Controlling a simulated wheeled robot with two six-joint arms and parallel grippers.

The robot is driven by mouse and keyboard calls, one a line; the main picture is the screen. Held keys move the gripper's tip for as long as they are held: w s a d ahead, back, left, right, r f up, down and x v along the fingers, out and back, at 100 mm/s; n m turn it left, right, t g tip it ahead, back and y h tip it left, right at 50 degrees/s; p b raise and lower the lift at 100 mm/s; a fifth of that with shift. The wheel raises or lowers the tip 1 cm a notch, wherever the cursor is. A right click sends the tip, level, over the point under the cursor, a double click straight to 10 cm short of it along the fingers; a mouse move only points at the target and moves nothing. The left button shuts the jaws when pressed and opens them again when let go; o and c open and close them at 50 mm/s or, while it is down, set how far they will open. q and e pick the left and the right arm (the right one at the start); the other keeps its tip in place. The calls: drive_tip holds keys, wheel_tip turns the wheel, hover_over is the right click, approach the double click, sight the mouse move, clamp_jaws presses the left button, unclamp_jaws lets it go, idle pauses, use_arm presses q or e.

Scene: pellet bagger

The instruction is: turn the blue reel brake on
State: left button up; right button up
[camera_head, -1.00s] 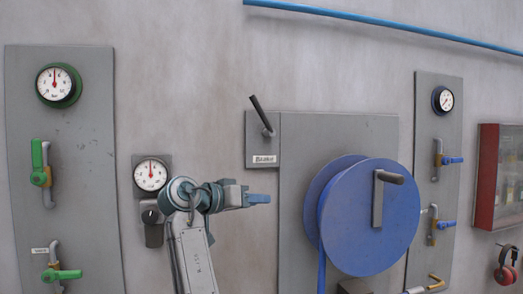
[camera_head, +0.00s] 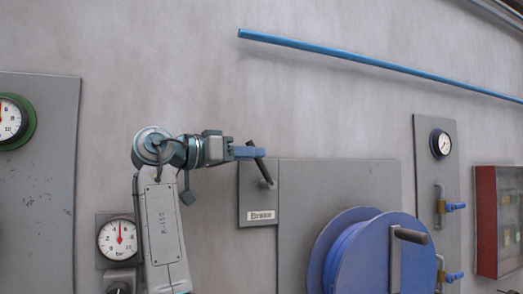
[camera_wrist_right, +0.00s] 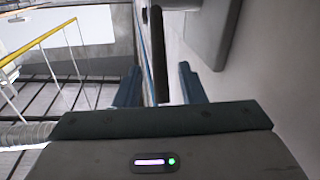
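The brake lever (camera_head: 262,170) is a dark bar on a grey plate (camera_head: 251,204) with a label reading "Brake" (camera_head: 262,216). Its free end points up and slightly left. The blue reel (camera_head: 362,262) is at the lower right of the plate. My right gripper (camera_head: 250,153) has blue fingers and is at the lever's upper part. In the right wrist view the fingers (camera_wrist_right: 160,88) are apart, with the dark lever (camera_wrist_right: 158,50) ahead of and between them; contact does not show. My left gripper is not in view.
A blue pipe (camera_head: 370,64) runs along the wall above. A panel with blue-handled valves (camera_head: 436,170) and a red cabinet (camera_head: 497,220) are on the right.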

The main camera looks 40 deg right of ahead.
sight(262, 162)
drive_tip(key=d, duration=0.3)
drive_tip(key=shift+d+p, duration=0.35)
drive_tip(key=shift+p, duration=0.05)
drive_tip(key=shift+s+d, duration=0.2)
drive_tip(key=shift+s, duration=0.1)
drive_tip(key=shift+w, duration=0.3)
drive_tip(key=shift+c, duration=0.9)
clamp_jaws()
